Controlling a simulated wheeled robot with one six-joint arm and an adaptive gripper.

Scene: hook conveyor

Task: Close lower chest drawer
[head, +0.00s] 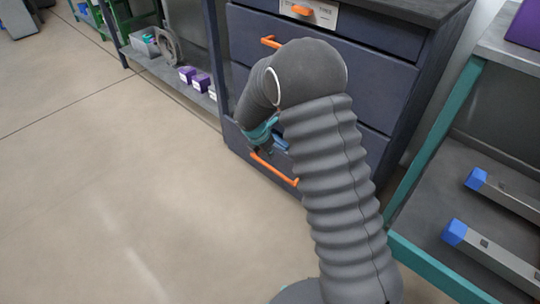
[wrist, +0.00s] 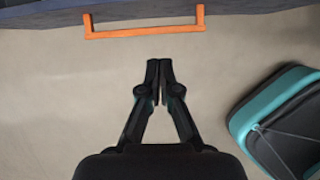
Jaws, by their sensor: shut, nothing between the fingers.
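The dark blue-grey chest (head: 385,75) stands upright in the head view, partly hidden behind my arm. The lower drawer (head: 235,140) has an orange bar handle (head: 274,171); how far it stands out is hard to tell. In the wrist view an orange handle (wrist: 145,33) juts from a dark drawer front (wrist: 50,18) along the top edge. My gripper (wrist: 159,64) is shut and empty, its fingertips pointing at the handle and apart from it in the picture. In the head view my gripper (head: 264,147) shows just above the lower handle, partly hidden by my arm.
Upper drawers have orange handles (head: 270,42). A shelf at left holds purple boxes (head: 201,82) and a grey bin (head: 144,42). A teal-framed rack (head: 425,150) with blue-ended bars (head: 490,255) stands close at right. The floor (head: 110,190) in front and left is clear.

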